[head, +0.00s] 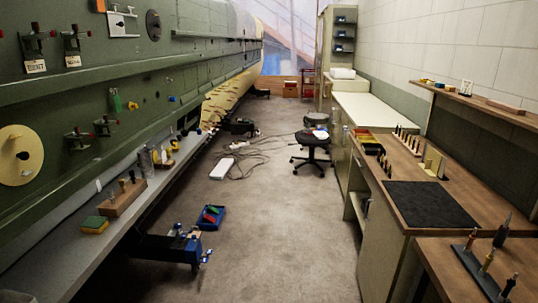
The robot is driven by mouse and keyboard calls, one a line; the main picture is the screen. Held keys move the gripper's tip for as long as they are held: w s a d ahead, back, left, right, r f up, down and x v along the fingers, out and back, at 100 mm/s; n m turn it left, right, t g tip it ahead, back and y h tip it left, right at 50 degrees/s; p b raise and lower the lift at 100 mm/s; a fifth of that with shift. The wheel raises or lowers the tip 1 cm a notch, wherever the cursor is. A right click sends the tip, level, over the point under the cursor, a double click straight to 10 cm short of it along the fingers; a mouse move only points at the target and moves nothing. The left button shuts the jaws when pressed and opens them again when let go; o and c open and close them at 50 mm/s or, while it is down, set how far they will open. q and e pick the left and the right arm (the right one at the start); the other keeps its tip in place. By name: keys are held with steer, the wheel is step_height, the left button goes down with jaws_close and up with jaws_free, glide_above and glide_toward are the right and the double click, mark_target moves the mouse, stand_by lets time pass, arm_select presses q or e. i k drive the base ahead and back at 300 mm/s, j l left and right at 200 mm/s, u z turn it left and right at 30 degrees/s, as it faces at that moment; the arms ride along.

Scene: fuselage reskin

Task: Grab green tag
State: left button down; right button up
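A small green piece (115,101) hangs on the green fuselage wall at the left, beside a small orange-yellow piece. It looks like a tag, but it is too small to be sure. Neither of my grippers shows in the head view, so I cannot tell their state or distance from it.
The fuselage's long grey ledge (62,262) holds a green-and-yellow sponge (95,225) and a wooden tool block (123,196). A black stool (311,142) stands farther back. A wooden workbench (400,170) lines the right. The central aisle is mostly clear.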

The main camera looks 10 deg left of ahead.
mark_target(117, 100)
steer(key=i+u, duration=0.15)
steer(key=i, duration=0.5)
steer(key=i+l+u, duration=0.2)
steer(key=i, duration=0.45)
steer(key=i+l+u, duration=0.1)
steer(key=i+u, duration=0.15)
steer(key=u, duration=0.2)
steer(key=i+l+u, duration=0.2)
steer(key=u, duration=0.25)
steer(key=i+l+u, duration=0.25)
steer(key=u, duration=0.15)
steer(key=i+l+u, duration=0.15)
steer(key=l+u, duration=0.3)
